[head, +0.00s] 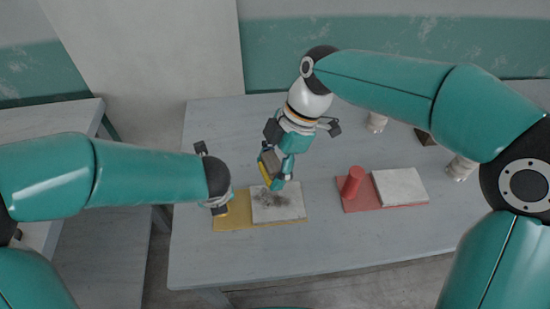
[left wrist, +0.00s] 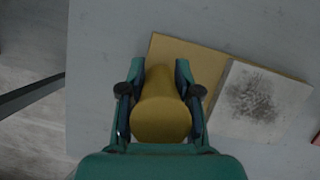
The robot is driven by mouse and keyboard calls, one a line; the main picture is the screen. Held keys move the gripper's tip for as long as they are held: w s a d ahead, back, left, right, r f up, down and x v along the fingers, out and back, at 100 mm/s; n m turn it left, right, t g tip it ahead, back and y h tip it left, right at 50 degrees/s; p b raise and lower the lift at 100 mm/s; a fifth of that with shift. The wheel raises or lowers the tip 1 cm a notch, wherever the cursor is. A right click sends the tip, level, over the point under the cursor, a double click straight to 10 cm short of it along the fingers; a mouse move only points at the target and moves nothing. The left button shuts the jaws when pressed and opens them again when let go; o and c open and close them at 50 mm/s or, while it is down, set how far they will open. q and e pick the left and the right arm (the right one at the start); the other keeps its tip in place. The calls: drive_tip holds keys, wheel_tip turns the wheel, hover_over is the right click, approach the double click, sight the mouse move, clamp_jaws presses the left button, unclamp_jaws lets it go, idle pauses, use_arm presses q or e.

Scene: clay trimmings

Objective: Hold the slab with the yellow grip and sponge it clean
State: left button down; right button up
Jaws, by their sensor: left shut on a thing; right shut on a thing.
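A pale slab (head: 290,211) with a dark smudge lies on a yellow board (head: 236,222). The slab (left wrist: 292,101) and the smudge also show in the left wrist view. My left gripper (head: 219,208) is shut on the upright yellow grip (left wrist: 161,112), at the left part of the board (left wrist: 196,57). My right gripper (head: 276,175) is shut on a yellow and grey-brown sponge (head: 265,172), tilted over the slab's back edge. I cannot tell whether the sponge touches the slab.
A red board (head: 382,207) to the right bears a red grip (head: 352,182) and a clean pale slab (head: 402,186). Two pale jars (head: 377,123) (head: 459,169) and a dark block (head: 424,138) stand farther back, partly behind my right arm. The grey table (head: 225,262) is clear in front.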

sight(258, 186)
drive_tip(key=f, duration=0.1)
drive_tip(key=s+f, duration=0.1)
drive_tip(key=s+d+f, duration=0.1)
drive_tip(key=shift+f, duration=0.3)
drive_tip(key=shift+d+f, duration=0.1)
drive_tip(key=shift+f, duration=3.7)
drive_tip(key=shift+w+r, duration=0.15)
drive_tip(key=shift+w, duration=0.7)
drive_tip(key=shift+w+a, duration=0.15)
drive_tip(key=shift+w, duration=1.15)
drive_tip(key=shift+w+a, duration=0.1)
drive_tip(key=shift+w, duration=1.2)
drive_tip(key=shift+w+a, duration=0.1)
drive_tip(key=shift+a, duration=0.15)
drive_tip(key=shift+a+f, duration=0.2)
drive_tip(key=shift+a, duration=0.2)
drive_tip(key=shift+s+a, duration=0.15)
drive_tip(key=shift+s, duration=0.15)
drive_tip(key=shift+s+d, duration=0.2)
drive_tip(key=shift+s, duration=3.15)
drive_tip(key=shift+a, duration=0.8)
drive_tip(key=shift+w+a, duration=0.15)
drive_tip(key=shift+w, duration=3.4)
wheel_tip(258, 186, up, 8)
